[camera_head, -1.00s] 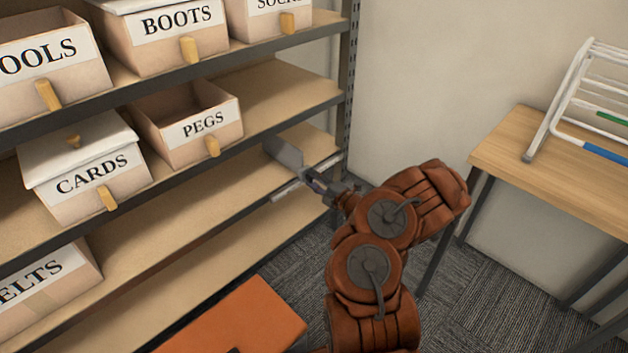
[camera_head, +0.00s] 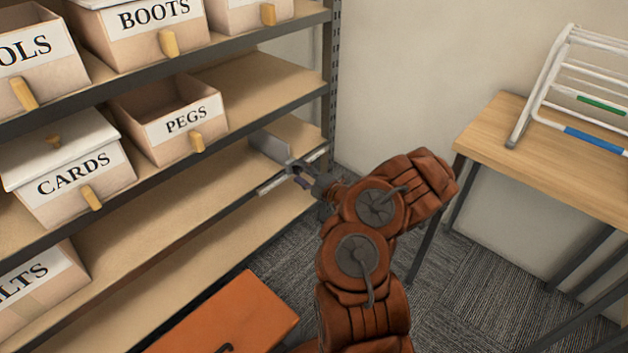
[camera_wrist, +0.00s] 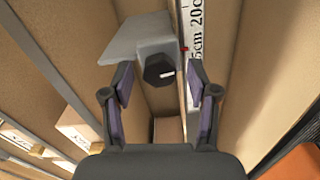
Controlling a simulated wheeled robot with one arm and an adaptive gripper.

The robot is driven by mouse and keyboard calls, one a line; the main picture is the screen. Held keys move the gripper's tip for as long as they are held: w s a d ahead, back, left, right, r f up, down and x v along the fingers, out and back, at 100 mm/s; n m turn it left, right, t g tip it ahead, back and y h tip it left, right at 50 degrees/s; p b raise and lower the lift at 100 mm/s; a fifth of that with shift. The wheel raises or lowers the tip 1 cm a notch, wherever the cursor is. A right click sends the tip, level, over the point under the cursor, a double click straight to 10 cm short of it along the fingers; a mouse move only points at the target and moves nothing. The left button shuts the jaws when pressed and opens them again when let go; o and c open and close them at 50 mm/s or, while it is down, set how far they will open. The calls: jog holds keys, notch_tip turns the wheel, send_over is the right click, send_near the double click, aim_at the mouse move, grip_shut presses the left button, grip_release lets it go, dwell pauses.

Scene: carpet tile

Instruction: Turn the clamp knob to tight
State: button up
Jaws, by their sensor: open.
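The clamp knob (camera_wrist: 158,69) is dark and six-sided, with a small white mark on its right side, in the wrist view. It sits just under a grey metal plate (camera_wrist: 135,40), which also shows at the shelf edge in the head view (camera_head: 269,147). A printed scale (camera_wrist: 195,30) with a small red mark runs up beside the knob on the right. My gripper (camera_wrist: 160,76) is open, with one purple-padded finger on each side of the knob and visible gaps between. In the head view my gripper (camera_head: 293,172) hides the knob.
Shelves hold labelled bins, among them the PEGS bin (camera_head: 187,132) and the lidded CARDS bin (camera_head: 75,187). An upright post (camera_head: 332,100) stands behind my gripper. A wooden table (camera_head: 500,140) with a white rack (camera_head: 575,95) stands right. The shelf left of my gripper is bare.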

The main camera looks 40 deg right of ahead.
jog(key=s+d, duration=0.1)
jog(key=s, duration=1)
jog(key=shift+s+d, duration=0.2)
jog(key=shift+d, duration=0.1)
dwell(0.3)
